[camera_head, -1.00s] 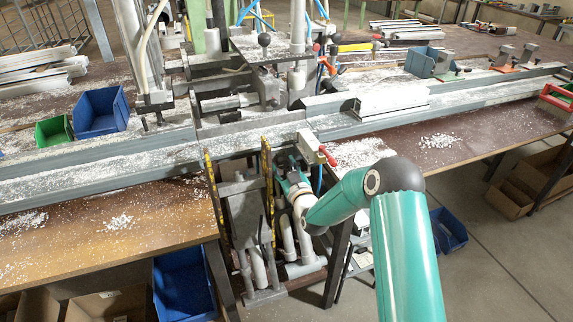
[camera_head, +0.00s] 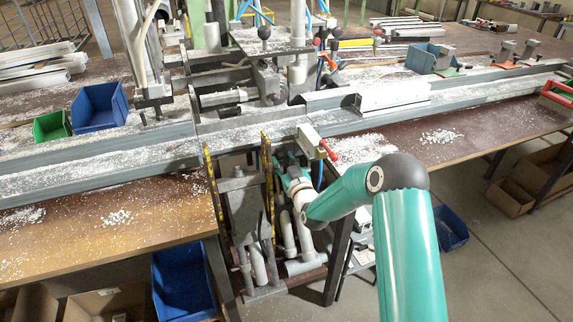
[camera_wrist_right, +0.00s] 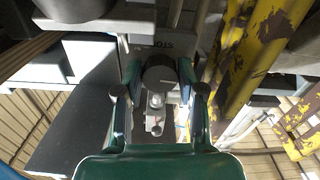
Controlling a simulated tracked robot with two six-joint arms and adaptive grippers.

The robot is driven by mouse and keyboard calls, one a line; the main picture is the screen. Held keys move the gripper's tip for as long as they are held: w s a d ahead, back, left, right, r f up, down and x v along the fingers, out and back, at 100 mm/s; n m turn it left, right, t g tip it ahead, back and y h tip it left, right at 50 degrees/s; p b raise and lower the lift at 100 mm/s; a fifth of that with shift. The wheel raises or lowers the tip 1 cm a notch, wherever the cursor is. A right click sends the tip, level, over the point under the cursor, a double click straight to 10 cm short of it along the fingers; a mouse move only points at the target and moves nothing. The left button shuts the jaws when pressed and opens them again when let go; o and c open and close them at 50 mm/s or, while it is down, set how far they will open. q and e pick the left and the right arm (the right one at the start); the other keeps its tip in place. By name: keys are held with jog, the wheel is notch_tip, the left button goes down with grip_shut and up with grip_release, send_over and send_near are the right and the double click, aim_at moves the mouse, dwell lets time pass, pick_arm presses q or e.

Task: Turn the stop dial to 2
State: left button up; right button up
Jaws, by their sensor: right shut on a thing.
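The stop dial (camera_wrist_right: 160,72) is a dark round knob in the middle of the right wrist view. An upside-down plate reading "STOP" (camera_wrist_right: 158,44) is just above it. My right gripper (camera_wrist_right: 158,82) has one finger on each side of the knob and is shut on it. The dial's numbers and its pointer cannot be made out. In the head view my right gripper (camera_head: 283,163) is below the front rail, partly hidden by my own wrist. The dial is hidden in that view. My left gripper is not in view.
Yellow, chipped upright bars (camera_wrist_right: 246,62) stand close to the right of the gripper; they show in the head view (camera_head: 266,180) too. A red-handled clamp (camera_head: 326,150) is just above my wrist. A long grey rail (camera_head: 100,170) with white chips crosses the bench.

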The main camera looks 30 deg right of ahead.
jog(key=m+b, duration=0.3)
jog(key=b, duration=0.2)
jog(key=m+b, duration=0.3)
jog(key=b, duration=0.2)
jog(key=m+b, duration=0.4)
jog(key=b, duration=0.2)
jog(key=shift+f, duration=0.35)
jog(key=m+b, duration=1)
jog(key=b, duration=0.4)
jog(key=shift+d+m, duration=0.1)
jog(key=shift+m, duration=0.3)
jog(key=shift+r+m+b, duration=0.15)
jog(key=shift+m+b, duration=0.9)
jog(key=shift+m, duration=0.05)
jog(key=o, duration=0.9)
jog(key=shift+c, duration=0.2)
jog(key=shift+r, duration=0.1)
jog(key=shift+s, duration=0.1)
jog(key=v, duration=1.1)
jog(key=shift+s, duration=0.4)
